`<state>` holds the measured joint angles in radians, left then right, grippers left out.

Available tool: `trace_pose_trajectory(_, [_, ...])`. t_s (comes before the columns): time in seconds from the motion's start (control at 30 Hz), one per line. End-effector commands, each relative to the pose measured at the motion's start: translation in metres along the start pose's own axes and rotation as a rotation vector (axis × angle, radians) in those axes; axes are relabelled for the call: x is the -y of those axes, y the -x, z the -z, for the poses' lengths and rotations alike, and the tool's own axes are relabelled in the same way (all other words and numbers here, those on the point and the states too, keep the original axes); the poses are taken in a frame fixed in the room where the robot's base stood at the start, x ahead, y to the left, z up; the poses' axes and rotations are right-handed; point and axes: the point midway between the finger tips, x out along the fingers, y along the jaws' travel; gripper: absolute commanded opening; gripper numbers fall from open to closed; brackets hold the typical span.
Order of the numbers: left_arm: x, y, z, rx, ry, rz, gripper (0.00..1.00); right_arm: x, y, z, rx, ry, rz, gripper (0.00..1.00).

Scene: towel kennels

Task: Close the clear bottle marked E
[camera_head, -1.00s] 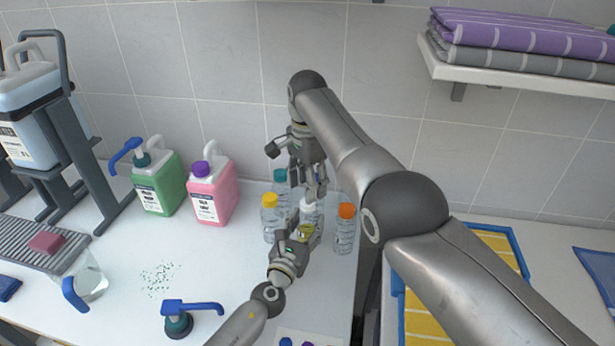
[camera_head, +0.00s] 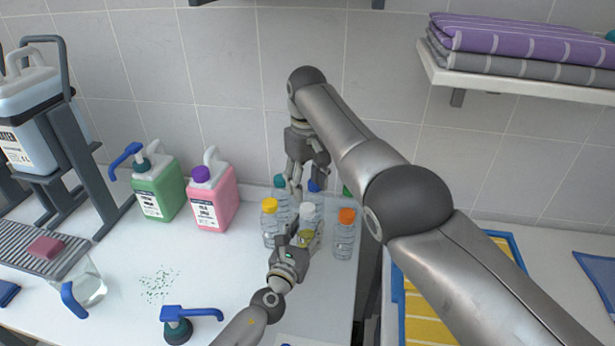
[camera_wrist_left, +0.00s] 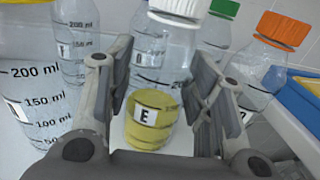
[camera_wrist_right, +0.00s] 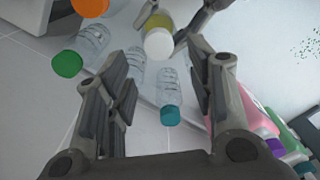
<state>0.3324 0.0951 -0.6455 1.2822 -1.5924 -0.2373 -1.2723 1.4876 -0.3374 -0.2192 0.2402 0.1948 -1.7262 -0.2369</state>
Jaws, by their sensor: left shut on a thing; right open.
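The clear bottle marked E (camera_wrist_left: 147,118) has yellow liquid in its lower part and a white cap (camera_wrist_left: 180,8) on its top. The white cap also shows in the head view (camera_head: 308,211) and in the right wrist view (camera_wrist_right: 159,43). My left gripper (camera_wrist_left: 160,75) is shut on this bottle, one finger on each side. It shows low among the bottles in the head view (camera_head: 300,240). My right gripper (camera_wrist_right: 158,72) is open and empty, above and behind the white cap, apart from it. Whether the cap is fully tight cannot be told.
Bottles with yellow (camera_head: 269,205), orange (camera_head: 347,215), teal (camera_head: 280,181), blue (camera_head: 314,186) and green (camera_head: 348,190) caps crowd around bottle E. A pink jug (camera_head: 213,200) and a green jug (camera_head: 160,190) stand left.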

Motion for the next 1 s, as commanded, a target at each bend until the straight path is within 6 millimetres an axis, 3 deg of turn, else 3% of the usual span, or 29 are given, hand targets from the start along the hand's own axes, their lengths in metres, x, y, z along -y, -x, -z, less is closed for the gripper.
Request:
trace_pose_trajectory(0.6, [0.0,0.0,0.0,0.0,0.0,0.0,0.0,-0.001,0.011,0.0,0.0,0.94,0.0,0.5])
trace_pose_trajectory(0.8, [0.0,0.0,0.0,0.0,0.0,0.0,0.0,-0.001,0.013,0.0,0.0,1.105,0.0,0.5])
trace_pose_trajectory(1.0, [0.0,0.0,0.0,0.0,0.0,0.0,0.0,-0.002,0.013,-0.001,0.0,1.148,0.0,0.5])
